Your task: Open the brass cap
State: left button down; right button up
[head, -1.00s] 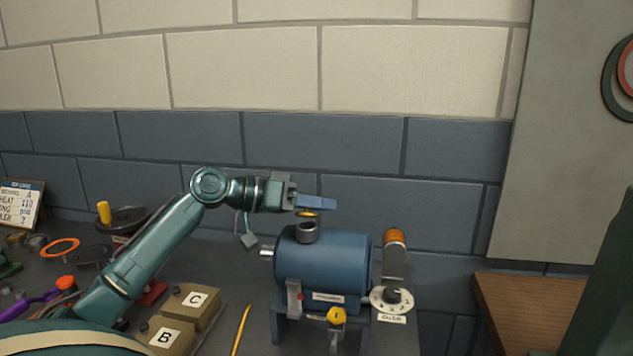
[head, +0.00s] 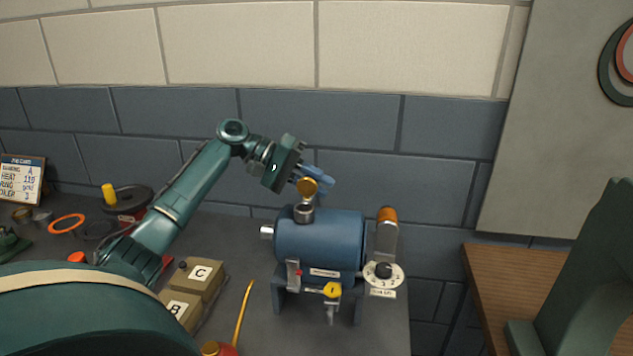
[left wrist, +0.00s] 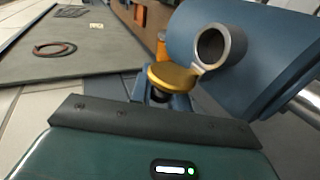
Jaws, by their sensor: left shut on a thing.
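The brass cap (head: 307,187) stands swung up above the short metal neck (head: 305,213) on top of the blue cylindrical casing (head: 320,238). In the left wrist view the cap (left wrist: 172,76) is joined to the neck's rim by a small hinge arm, and the neck's bore (left wrist: 211,46) is uncovered. My left gripper (head: 318,183) is shut on the cap, its blue fingers tilted behind it in the head view. In the left wrist view the fingers are mostly hidden below the cap. My right gripper is not in view.
The casing carries a yellow knob (head: 332,289), a white dial (head: 383,274) and an orange-topped post (head: 387,217). Lettered boxes (head: 200,275) and a yellow rod (head: 242,310) lie left of it. A wooden surface (head: 490,285) and a dark green shape (head: 590,280) are at right.

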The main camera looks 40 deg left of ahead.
pick_arm(q)
jog(key=shift+w+a+f+n+g+h, duration=0.1)
jog(key=shift+w+f+n+g+h, duration=0.15)
jog(key=shift+n+g, duration=0.3)
jog(key=shift+w+a+f+n+g+h, duration=0.15)
jog(key=shift+n+g+h, duration=0.2)
jog(key=shift+n, duration=0.4)
jog(key=shift+d, duration=0.1)
jog(key=c, duration=1.3)
grip_release()
jog(key=shift+s+a+r, duration=0.1)
jog(key=shift+a, duration=0.2)
jog(key=b+v, duration=0.1)
jog(key=v, duration=1.1)
jog(key=shift+s+a+r, duration=0.1)
jog(key=shift+a+r, duration=0.05)
jog(key=shift+a, duration=0.1)
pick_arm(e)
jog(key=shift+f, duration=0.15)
